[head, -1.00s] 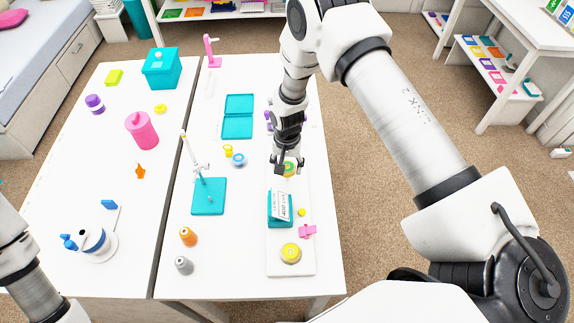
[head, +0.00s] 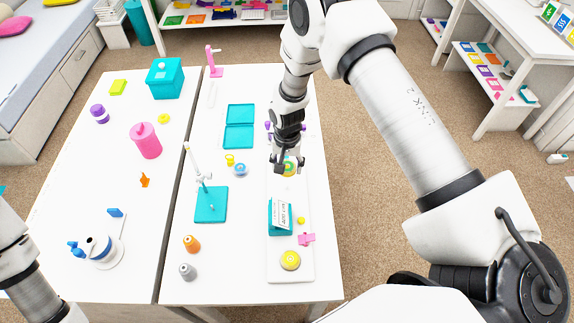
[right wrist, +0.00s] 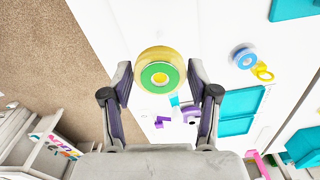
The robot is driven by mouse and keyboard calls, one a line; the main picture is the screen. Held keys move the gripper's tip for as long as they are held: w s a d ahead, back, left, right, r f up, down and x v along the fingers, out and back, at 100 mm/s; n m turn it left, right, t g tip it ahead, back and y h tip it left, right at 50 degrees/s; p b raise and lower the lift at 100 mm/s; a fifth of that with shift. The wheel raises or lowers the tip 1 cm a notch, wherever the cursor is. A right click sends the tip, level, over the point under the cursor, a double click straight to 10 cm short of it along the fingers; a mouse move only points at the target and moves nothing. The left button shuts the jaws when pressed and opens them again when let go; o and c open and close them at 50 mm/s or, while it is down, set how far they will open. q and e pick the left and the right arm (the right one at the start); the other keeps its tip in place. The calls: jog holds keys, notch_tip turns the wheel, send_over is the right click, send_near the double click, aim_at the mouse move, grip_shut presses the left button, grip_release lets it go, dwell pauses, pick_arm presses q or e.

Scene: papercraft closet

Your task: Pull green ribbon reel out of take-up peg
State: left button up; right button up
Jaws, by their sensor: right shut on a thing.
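The green ribbon reel (right wrist: 160,76), with a green face, a yellow rim and a yellow centre, sits between my right gripper's fingertips (right wrist: 160,80) in the right wrist view. The fingers are shut on its sides. In the head view the reel (head: 291,168) is at the far part of the long white base board (head: 289,213), with my right gripper (head: 283,164) over it and partly covering it. The take-up peg is hidden by the reel and gripper. I cannot tell whether the reel is still seated. My left gripper is outside the frame; only its arm shows.
On the board stand a teal block with a printed card (head: 280,216), a pink piece (head: 307,239) and a yellow reel (head: 290,261). A teal stand with a white post (head: 210,205) is left of the board. Purple pieces (right wrist: 182,119) lie close to the gripper.

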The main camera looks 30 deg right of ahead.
jog(key=shift+f, duration=0.1)
notch_tip(320, 180, up, 3)
jog(key=shift+r+p, duration=0.1)
jog(key=shift+p, duration=0.9)
notch_tip(320, 180, up, 3)
jog(key=shift+f+p, duration=0.1)
jog(key=shift+p, duration=0.25)
